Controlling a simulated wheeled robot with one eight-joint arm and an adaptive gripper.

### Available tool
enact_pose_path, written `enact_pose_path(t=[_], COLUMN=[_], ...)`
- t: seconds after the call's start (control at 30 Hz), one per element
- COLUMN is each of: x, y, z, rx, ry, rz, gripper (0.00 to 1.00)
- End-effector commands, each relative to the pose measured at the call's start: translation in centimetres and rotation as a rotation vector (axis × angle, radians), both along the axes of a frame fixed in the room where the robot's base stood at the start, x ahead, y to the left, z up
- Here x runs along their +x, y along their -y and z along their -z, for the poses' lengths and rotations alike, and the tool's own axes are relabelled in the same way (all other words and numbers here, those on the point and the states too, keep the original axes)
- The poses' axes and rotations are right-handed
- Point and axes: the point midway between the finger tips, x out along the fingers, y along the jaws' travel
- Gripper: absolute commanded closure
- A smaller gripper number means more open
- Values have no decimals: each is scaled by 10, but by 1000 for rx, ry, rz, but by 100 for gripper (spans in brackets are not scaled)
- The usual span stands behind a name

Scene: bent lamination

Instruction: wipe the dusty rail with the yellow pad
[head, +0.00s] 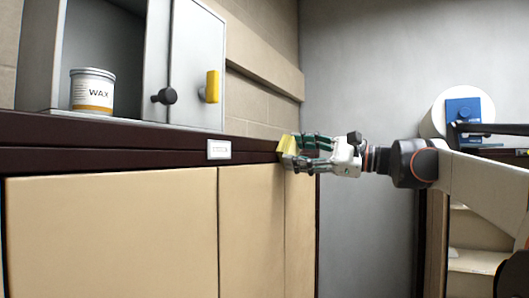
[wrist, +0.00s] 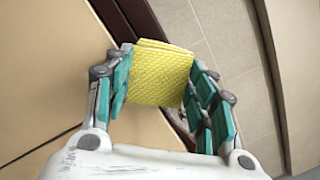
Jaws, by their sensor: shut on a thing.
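The yellow pad (head: 287,145) is a thin textured square. My gripper (head: 297,152) is shut on it, with teal-padded fingers on both sides, and the pad sticks out past the fingertips. It fills the middle of the wrist view (wrist: 160,74). A dark brown rail (head: 120,158) runs along the top of the beige cabinets, and the pad is at its far right end. In the wrist view the dark rail (wrist: 139,18) passes behind the pad, which hides part of it. I cannot tell whether the pad touches the rail. Dust is not clear in these views.
A wax tin (head: 92,92) stands in an open grey locker (head: 185,65) on the cabinet top, left. The locker door has a black knob (head: 165,96) and a yellow handle (head: 212,87). A white label (head: 219,149) is on the rail. A blue-and-white object (head: 462,112) stands at right.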

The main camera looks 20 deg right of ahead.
Motion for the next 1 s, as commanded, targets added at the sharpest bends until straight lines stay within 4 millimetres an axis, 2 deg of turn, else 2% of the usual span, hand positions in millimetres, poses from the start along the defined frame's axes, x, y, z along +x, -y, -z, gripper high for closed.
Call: enact_pose_path(t=[0.23, 1.0], x=[11, 37], y=[17, 45], z=[-1, 0], rx=[0, 0], ry=[0, 0], rz=[0, 0], gripper=[68, 68])
